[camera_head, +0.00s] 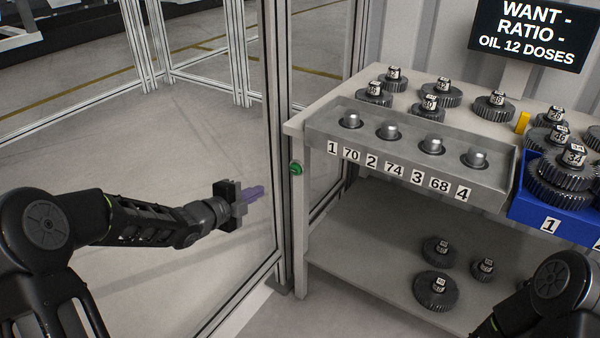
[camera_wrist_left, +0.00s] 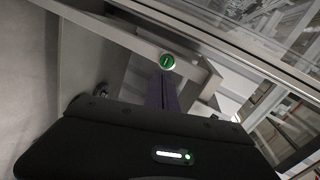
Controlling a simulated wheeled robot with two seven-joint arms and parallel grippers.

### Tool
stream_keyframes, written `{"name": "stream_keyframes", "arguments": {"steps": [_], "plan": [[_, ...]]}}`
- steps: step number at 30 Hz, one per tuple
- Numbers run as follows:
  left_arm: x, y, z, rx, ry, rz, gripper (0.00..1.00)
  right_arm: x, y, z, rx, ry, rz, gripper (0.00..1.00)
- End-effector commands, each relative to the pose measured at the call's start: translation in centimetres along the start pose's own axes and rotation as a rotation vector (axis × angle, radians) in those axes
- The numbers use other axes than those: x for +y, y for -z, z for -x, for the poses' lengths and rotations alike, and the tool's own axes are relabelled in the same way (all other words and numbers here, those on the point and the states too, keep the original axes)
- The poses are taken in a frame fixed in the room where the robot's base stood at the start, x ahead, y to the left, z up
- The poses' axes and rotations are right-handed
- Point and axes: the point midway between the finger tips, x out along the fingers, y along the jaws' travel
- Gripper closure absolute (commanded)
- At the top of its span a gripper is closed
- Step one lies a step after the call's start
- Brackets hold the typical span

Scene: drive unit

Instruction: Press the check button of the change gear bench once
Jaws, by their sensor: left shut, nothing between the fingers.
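The green check button (camera_head: 296,169) sits on the left end of the change gear bench (camera_head: 300,215), just below its top. It also shows in the left wrist view (camera_wrist_left: 167,62), just beyond the fingertips. My left gripper (camera_head: 254,193) is shut and empty, with purple fingers pointing right toward the button. In the head view a gap shows between the fingertips and the button. In the left wrist view the fingers (camera_wrist_left: 162,90) line up close under the button. My right arm shows at the lower right of the head view; its gripper is out of frame.
A grey rack (camera_head: 322,128) with several pegs and number labels fronts the bench top. Several gears stand behind it, some lie on the lower shelf (camera_head: 360,270). A blue bin (camera_head: 520,205) holds gears at right. A glass guard frame (camera_head: 272,130) stands close by my left gripper.

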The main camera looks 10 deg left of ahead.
Motion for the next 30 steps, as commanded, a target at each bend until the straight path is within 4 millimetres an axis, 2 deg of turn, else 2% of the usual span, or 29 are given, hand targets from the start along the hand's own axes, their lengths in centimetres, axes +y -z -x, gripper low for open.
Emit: {"name": "stream_keyframes", "arguments": {"steps": [3,6,20,26,30], "plan": [[-0.1,0.4,0.0,0.017,0.005,-0.115,1.0,0.0,0.0,0.0,0.0,0.0,0.0,0.64],[-0.1,0.4,0.0,0.019,0.007,-0.158,1.0,0.0,0.0,0.0,0.0,0.0,0.0,0.64],[-0.1,0.4,-0.3,0.018,0.006,-0.169,1.0,0.0,0.0,0.0,0.0,0.0,0.0,0.64],[0.0,0.4,-1.9,0.018,0.006,-0.167,1.0,0.1,0.0,-0.2,0.0,0.0,0.0,0.64],[0.1,0.5,-4.2,0.019,0.006,-0.167,1.0,0.2,0.0,-0.4,0.0,0.0,-0.001,0.64]]}}
